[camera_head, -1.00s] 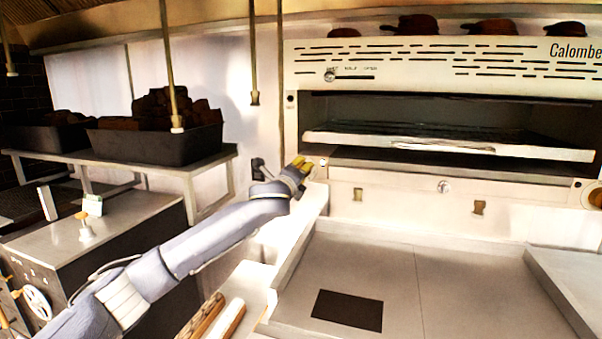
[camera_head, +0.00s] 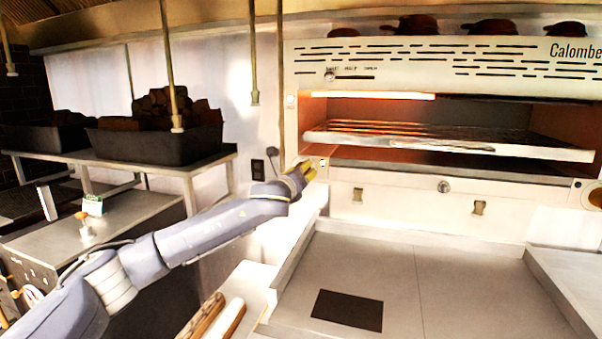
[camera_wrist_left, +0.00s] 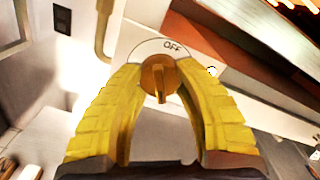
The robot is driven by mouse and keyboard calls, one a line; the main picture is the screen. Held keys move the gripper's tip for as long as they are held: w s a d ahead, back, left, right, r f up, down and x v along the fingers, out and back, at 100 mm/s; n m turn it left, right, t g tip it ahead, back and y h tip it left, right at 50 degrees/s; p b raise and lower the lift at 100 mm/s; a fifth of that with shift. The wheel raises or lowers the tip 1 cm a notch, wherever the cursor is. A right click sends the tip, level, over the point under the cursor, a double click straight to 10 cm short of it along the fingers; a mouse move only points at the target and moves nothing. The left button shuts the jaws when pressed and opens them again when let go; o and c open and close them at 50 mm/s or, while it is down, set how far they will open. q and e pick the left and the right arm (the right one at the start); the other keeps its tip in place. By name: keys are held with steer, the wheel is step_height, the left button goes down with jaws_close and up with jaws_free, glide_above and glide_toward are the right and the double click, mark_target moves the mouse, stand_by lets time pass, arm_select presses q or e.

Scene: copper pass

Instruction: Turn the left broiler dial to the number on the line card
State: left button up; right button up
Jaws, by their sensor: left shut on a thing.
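The left broiler dial is a brass knob (camera_wrist_left: 158,80) on a round white plate marked OFF, seen in the left wrist view. My left gripper (camera_head: 306,172) is at the broiler's lower left corner in the head view. In the wrist view its yellow fingers (camera_wrist_left: 160,98) stand on either side of the knob, shut on it. The knob's pointer is toward the bottom of that picture, away from OFF. Its numbers cannot be read. A small white and green card (camera_head: 93,205) stands on the left counter; its writing is too small to read. My right gripper is not in view.
The broiler (camera_head: 420,62) has a wire rack inside its open front. Another dial (camera_head: 594,197) is at the right edge. Black tubs (camera_head: 160,146) stand on the left shelf. The steel counter (camera_head: 440,270) in front is mostly clear, with a dark rectangle (camera_head: 347,310) on it.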

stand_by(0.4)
arm_select(q)
steer(key=o, duration=1.4)
steer(key=shift+v, duration=6)
